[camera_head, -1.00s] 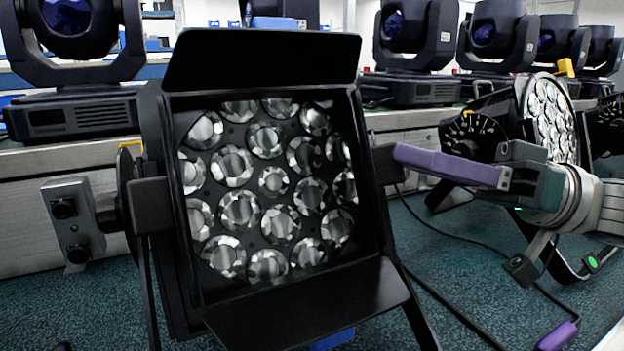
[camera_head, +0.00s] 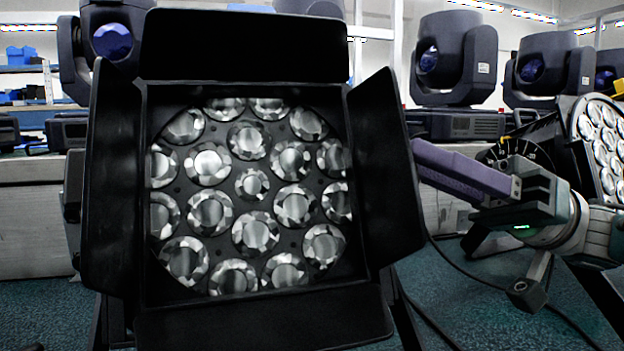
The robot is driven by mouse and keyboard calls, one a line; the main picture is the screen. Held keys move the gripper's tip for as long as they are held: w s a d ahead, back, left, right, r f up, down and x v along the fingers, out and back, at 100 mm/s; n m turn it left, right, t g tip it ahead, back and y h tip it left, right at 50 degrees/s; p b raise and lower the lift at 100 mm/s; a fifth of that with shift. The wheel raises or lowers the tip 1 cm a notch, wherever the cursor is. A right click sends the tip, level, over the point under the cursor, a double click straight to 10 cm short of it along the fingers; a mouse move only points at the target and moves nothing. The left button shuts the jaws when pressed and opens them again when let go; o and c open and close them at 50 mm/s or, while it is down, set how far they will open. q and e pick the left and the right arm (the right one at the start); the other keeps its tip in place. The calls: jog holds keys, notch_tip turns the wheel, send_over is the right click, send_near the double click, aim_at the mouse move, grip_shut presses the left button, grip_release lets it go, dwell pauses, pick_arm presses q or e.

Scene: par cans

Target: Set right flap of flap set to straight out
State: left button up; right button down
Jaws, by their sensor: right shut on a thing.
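The flap set is the black barn-door frame around a par can (camera_head: 250,180) with several round lenses. Its right flap (camera_head: 388,165) stands out to the right, angled outward from the frame. The left flap (camera_head: 108,180) spreads out to the left, the top flap (camera_head: 245,45) stands up, and the bottom flap (camera_head: 265,328) hangs at the lower edge. My right gripper (camera_head: 424,155) comes in from the right with purple fingers and is shut on the right flap at its outer edge. The flap hides the fingertips. My left gripper is not in view.
Another par can (camera_head: 600,130) stands at the right behind my right arm. Dark moving-head lights (camera_head: 450,70) stand on a bench at the back. A black cable (camera_head: 465,270) runs over the teal floor (camera_head: 490,320) at the lower right.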

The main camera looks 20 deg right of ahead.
dwell(0.3)
jog(key=c, duration=0.8)
grip_release()
jog(key=b+v, duration=0.5)
jog(key=v, duration=0.5)
